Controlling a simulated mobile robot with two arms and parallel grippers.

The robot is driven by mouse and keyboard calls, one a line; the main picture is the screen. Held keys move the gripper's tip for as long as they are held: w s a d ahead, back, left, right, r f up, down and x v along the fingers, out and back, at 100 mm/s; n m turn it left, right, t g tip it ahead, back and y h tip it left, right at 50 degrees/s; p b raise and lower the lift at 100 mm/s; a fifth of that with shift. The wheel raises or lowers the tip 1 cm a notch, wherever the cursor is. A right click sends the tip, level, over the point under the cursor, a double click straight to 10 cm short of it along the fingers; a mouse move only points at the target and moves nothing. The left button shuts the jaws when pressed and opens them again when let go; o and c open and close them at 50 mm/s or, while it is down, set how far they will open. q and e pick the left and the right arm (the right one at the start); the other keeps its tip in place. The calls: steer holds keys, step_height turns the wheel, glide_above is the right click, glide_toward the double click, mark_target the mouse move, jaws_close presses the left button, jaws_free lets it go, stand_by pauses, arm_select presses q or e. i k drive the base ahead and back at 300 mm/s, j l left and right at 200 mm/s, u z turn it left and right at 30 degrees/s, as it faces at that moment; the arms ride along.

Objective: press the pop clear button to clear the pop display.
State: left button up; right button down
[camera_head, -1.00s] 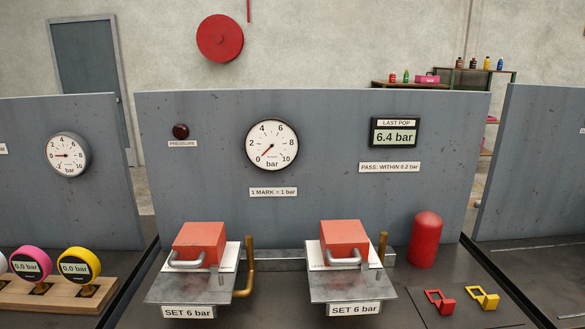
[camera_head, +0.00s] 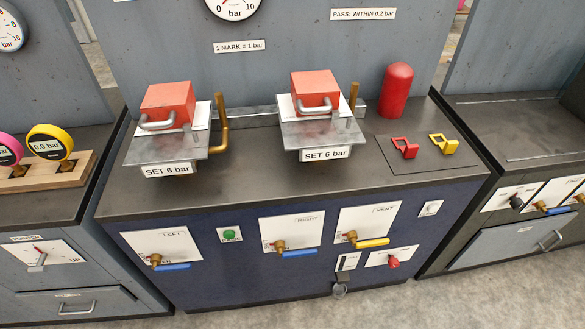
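On the front of the middle bench, a round green button (camera_head: 229,235) sits on a white plate between the left and right valve plates. A small white plate (camera_head: 431,208) with a grey part is at the front's upper right. A red knob (camera_head: 393,262) is on a plate below the yellow handle. The small labels are too blurred to read, so I cannot tell which one is the pop clear button. The pop display is out of view above. Neither of my grippers is in view.
Blue-handled valves marked LEFT (camera_head: 157,260) and RIGHT (camera_head: 281,247) and a yellow-handled VENT valve (camera_head: 352,238) stick out from the front. Two red-topped fixtures (camera_head: 167,104), a red cylinder (camera_head: 396,90) and red and yellow tags (camera_head: 404,147) are on top. Floor (camera_head: 500,290) shows at lower right.

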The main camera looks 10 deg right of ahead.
mark_target(434, 207)
steer(key=z, duration=1.35)
